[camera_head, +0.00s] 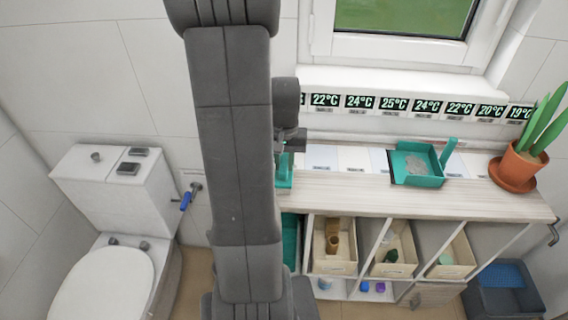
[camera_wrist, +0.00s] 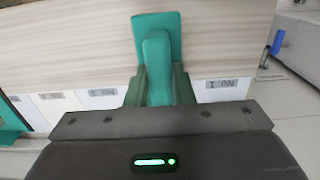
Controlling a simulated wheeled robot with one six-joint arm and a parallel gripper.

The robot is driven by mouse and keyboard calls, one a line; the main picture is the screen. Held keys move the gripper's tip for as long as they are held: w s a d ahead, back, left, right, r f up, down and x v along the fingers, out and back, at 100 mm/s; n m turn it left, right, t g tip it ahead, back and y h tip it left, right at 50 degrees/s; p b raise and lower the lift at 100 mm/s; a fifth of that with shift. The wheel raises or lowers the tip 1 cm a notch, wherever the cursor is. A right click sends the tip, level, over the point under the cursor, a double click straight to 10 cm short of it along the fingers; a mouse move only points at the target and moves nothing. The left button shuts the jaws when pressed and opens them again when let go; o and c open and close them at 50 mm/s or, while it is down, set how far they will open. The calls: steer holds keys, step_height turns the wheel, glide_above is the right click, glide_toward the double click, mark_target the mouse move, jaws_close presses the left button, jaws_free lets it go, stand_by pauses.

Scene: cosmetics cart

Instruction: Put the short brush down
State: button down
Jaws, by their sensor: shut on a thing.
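The short brush is teal, and its handle (camera_wrist: 157,60) runs up the middle of the wrist view between my fingers. My gripper (camera_wrist: 158,88) is shut on that handle. In the wrist view the brush lies over the pale wood top of the cart (camera_wrist: 60,45). I cannot tell whether it touches the wood. In the head view my arm hides most of my gripper (camera_head: 286,148), and a teal part of the brush (camera_head: 285,178) shows just below it, at the left end of the cart top.
A teal dustpan (camera_head: 418,178) with grey litter sits on the cart top, near a potted plant (camera_head: 515,168). Digital temperature displays (camera_head: 393,103) line the wall behind. Bins (camera_head: 335,262) fill the shelf below. A toilet (camera_head: 110,275) stands left. The wood between brush and dustpan looks clear.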

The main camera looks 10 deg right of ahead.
mark_target(284, 160)
steer(key=shift+f, duration=0.5)
steer(key=shift+f, duration=0.1)
steer(key=c, duration=1.3)
jaws_free()
steer(key=shift+o, duration=0.2)
step_height(284, 160, up, 12)
steer(key=shift+f, duration=4.05)
